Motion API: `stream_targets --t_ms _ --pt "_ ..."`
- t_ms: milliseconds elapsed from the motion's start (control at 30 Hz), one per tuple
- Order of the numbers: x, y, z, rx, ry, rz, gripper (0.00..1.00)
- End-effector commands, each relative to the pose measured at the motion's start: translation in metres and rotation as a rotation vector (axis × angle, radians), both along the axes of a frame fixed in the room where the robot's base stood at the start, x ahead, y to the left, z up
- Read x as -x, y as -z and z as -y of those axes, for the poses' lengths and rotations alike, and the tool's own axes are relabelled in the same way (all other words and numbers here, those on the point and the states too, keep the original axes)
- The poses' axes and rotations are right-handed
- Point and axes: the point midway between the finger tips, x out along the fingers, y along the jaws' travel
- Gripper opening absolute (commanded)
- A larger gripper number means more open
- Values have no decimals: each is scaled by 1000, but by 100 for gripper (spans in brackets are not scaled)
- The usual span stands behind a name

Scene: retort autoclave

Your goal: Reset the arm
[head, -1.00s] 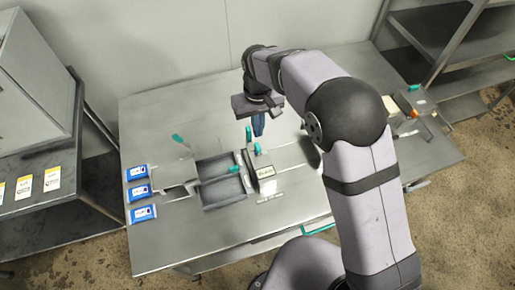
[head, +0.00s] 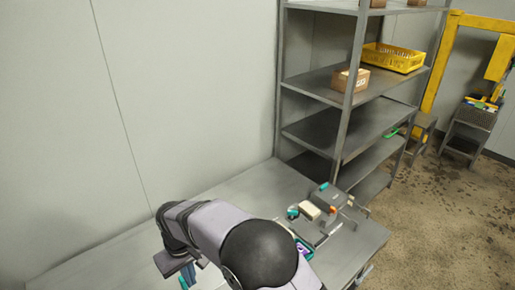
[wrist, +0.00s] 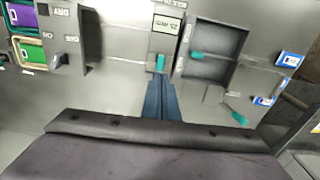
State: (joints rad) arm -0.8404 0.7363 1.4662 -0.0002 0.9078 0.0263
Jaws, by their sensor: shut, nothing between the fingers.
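My gripper (head: 187,274) shows low in the head view, at the end of my arm, over the metal table (head: 240,192). In the wrist view its blue fingers (wrist: 160,84) are together with nothing between them. They point down at the table, near a teal piece (wrist: 160,62) in front of a labelled block (wrist: 166,24). I cannot tell how high the fingertips are above it. My arm is bent, and the lower edge of the head view cuts it off.
In the head view, a grey box (head: 327,195) stands at the table's right end. Metal shelving (head: 345,118) rises behind.

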Motion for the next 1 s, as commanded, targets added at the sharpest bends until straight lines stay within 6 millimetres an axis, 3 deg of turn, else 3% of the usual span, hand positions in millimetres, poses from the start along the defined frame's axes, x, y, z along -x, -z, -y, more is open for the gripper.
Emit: stream_targets --t_ms 100,233,467,600,700,800,1000 --pt "29 34 33 65 -11 -58 0" --pt "68 51 77 127 -20 -115 0" --pt "110 43 179 174 93 -179 0" --pt "133 29 245 168 241 -201 0" --pt "147 20 283 149 363 -203 0" --pt "150 10 311 113 489 -175 0" --pt "119 -13 348 30 697 -55 0"
